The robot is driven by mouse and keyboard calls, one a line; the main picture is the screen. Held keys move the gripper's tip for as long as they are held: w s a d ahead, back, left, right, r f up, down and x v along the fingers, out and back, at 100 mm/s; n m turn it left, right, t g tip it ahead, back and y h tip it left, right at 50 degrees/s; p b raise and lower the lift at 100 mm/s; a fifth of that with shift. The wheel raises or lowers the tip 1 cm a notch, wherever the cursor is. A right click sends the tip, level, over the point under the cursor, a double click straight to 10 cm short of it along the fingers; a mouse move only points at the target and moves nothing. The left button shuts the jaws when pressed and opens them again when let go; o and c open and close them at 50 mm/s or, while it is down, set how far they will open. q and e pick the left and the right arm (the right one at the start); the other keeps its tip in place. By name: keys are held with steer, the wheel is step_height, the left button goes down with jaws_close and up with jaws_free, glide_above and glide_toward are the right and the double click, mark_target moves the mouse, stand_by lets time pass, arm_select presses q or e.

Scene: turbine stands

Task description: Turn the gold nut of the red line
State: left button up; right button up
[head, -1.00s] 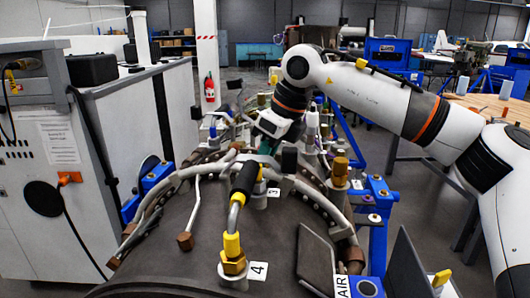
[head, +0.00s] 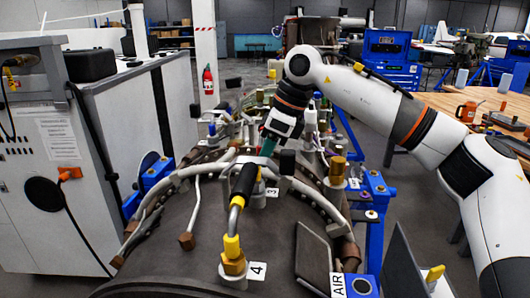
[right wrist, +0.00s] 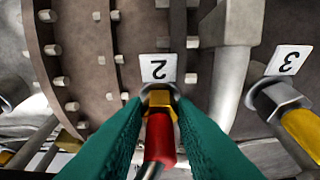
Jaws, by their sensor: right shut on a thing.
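The red line (right wrist: 161,140) ends in a gold nut (right wrist: 160,102) at the fitting marked 2 in the right wrist view. My right gripper (right wrist: 160,108) has its two green fingers on either side of the nut and is shut on it, with the red sleeve between the fingers. In the head view my right gripper (head: 267,147) reaches down onto the engine casing behind the black hose; the nut is hidden there. My left gripper is not in view.
A yellow-ended line (right wrist: 301,130) sits at the fitting marked 3, right of my fingers. In the head view a black hose (head: 244,184) with a yellow end rises by label 4 in front. Grey pipes and a brown bolted flange surround the fitting.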

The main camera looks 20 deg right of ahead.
steer(key=o, duration=1)
steer(key=shift+d, duration=0.1)
steer(key=shift+r, duration=0.1)
steer(key=shift+d+r, duration=0.1)
steer(key=shift+r, duration=0.2)
steer(key=b+v, duration=0.1)
steer(key=v, duration=1)
steer(key=shift+s+d+b, duration=0.15)
steer(key=shift+b, duration=0.25)
steer(key=shift+r, duration=0.1)
steer(key=shift+c, duration=0.3)
